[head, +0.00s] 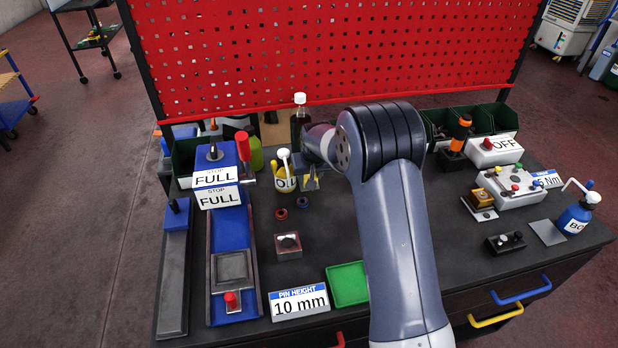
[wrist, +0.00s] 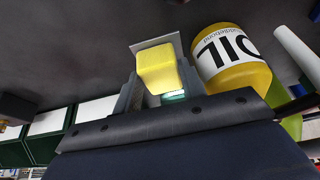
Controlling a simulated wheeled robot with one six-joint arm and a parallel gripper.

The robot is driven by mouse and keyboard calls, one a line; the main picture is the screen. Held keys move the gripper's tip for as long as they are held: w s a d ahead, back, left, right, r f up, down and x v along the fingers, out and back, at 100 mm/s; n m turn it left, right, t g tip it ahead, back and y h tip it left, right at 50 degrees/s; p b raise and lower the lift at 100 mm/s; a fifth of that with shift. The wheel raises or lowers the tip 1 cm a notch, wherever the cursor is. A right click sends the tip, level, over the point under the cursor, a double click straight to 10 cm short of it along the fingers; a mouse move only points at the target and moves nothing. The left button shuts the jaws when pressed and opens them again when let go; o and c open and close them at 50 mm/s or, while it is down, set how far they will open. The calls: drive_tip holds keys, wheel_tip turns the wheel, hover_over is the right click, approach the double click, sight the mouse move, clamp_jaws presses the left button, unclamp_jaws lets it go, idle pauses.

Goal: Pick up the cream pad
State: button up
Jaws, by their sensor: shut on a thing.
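The cream pad (wrist: 156,70) shows in the wrist view as a yellow block between the fingers of my gripper (wrist: 160,92). My gripper is shut on it. A small pale piece with a green edge (wrist: 174,97) shows just below the block, and a grey plate (wrist: 150,45) shows behind it. In the head view my gripper (head: 311,180) points down right beside the yellow oil bottle (head: 284,178). The pad cannot be made out there.
The oil bottle (wrist: 232,62) is close to the right finger in the wrist view. Two small rings (head: 292,208) and a block with a metal top (head: 288,244) are on the dark table. A blue fixture (head: 229,240) stands left; a green tray (head: 347,284) lies in front.

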drive_tip(key=shift+r, duration=0.1)
drive_tip(key=shift+c, duration=0.4)
drive_tip(key=shift+r, duration=0.35)
wheel_tip(320, 180, up, 9)
drive_tip(key=b, duration=0.1)
drive_tip(key=shift+b, duration=0.35)
drive_tip(key=shift+r, duration=0.1)
drive_tip(key=o, duration=0.4)
drive_tip(key=shift+c, duration=1.2)
